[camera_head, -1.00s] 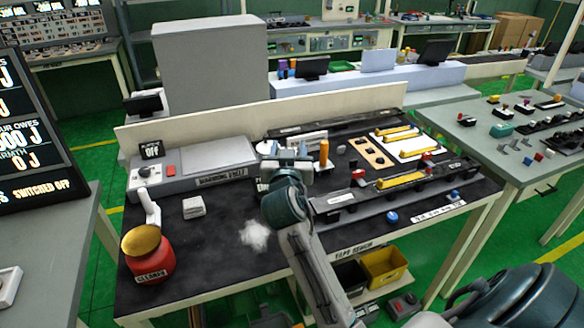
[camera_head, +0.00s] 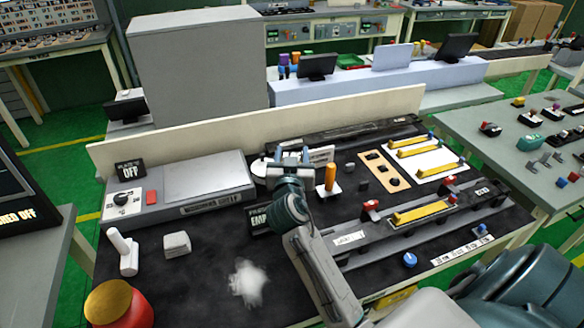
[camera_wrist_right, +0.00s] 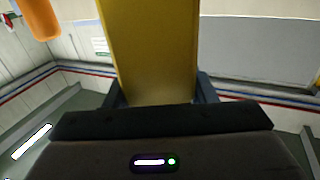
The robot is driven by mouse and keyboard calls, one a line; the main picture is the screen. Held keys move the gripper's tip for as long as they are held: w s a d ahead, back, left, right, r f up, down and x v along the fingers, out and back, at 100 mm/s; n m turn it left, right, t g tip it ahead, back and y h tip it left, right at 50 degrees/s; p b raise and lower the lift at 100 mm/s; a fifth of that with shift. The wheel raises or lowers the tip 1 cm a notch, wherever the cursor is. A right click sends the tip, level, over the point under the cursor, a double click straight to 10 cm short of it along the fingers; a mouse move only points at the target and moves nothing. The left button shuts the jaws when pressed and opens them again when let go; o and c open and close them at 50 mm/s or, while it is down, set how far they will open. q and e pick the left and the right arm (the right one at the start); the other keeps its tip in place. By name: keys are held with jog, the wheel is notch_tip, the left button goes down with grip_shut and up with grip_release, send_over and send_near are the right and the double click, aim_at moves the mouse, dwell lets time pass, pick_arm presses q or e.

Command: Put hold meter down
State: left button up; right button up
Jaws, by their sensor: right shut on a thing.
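My right gripper (camera_head: 290,156) is over the back middle of the black bench mat, its arm coming up from the bottom of the head view. In the right wrist view its jaws (camera_wrist_right: 155,98) are shut on a long, flat yellow thing (camera_wrist_right: 152,50), which I take to be the hold meter. In the head view the wrist mostly hides the held thing, and I cannot tell whether it touches the bench. A label sign (camera_head: 258,220) stands just in front of the gripper. My left gripper is not in view.
An orange upright handle (camera_head: 330,177) stands close right of the gripper; it also shows in the wrist view (camera_wrist_right: 40,18). The grey warming shelf (camera_head: 205,178) is at left, a red jar (camera_head: 120,306) at front left. Bare mat (camera_head: 205,270) lies around white powder (camera_head: 248,282).

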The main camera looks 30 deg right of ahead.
notch_tip(320, 180, down, 4)
jog(key=shift+w+r, duration=0.1)
jog(key=shift+f, duration=0.25)
jog(key=o, duration=1.3)
jog(key=shift+r, duration=0.1)
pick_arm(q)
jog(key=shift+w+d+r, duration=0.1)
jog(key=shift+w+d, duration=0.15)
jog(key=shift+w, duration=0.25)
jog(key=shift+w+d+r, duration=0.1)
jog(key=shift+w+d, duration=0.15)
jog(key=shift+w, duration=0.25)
pick_arm(e)
jog(key=shift+o, duration=0.5)
